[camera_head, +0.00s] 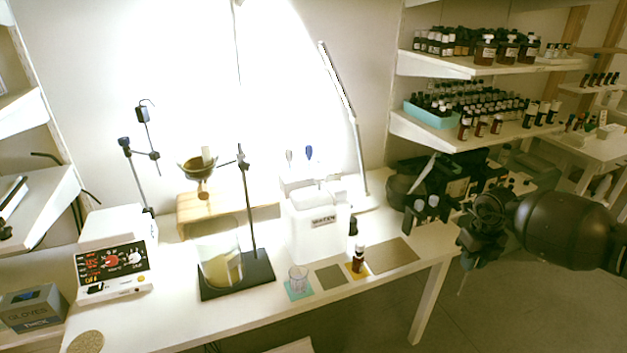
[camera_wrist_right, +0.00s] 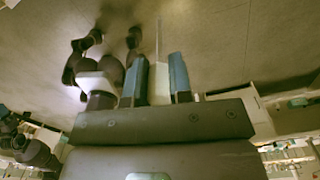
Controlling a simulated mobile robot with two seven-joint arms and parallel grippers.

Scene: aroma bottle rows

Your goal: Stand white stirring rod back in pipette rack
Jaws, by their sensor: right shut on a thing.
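My right gripper (camera_head: 466,262) hangs past the right end of the bench, over the floor. It also shows in the right wrist view (camera_wrist_right: 158,82), where its blue fingers are shut on the white stirring rod (camera_wrist_right: 158,70). The rod's thin end points away from the hand. In the head view a faint thin line below the gripper appears to be the rod. What looks like the pipette rack (camera_head: 292,182) stands behind the white water container, holding upright items, one blue-topped. The container partly hides it. My left gripper is not in view.
The water container (camera_head: 318,232) stands mid-bench. A beaker (camera_head: 220,262) on a dark stand base, a small glass (camera_head: 298,279) and a brown bottle (camera_head: 359,258) stand nearby. A slanted lamp arm (camera_head: 345,100) rises behind. Bottle-filled shelves (camera_head: 460,66) overhang the right side.

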